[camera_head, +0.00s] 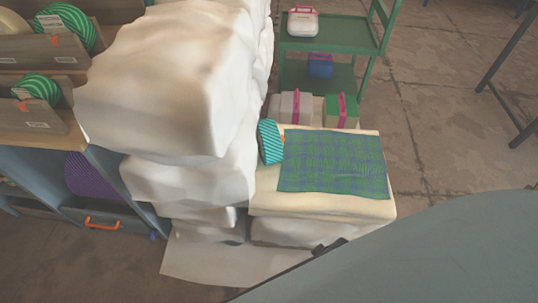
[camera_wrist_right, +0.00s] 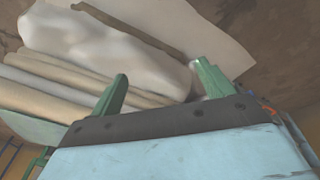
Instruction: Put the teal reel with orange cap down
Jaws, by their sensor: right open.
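The reel is not seen in that view. My left gripper is not in view.
A tall white lumpy stack (camera_head: 165,85) stands left of the cream block. Shelves with green striped reels (camera_head: 75,25) are at the far left. A green cart (camera_head: 335,35) stands behind, with boxes (camera_head: 341,110) nearer. Floor to the right is open.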

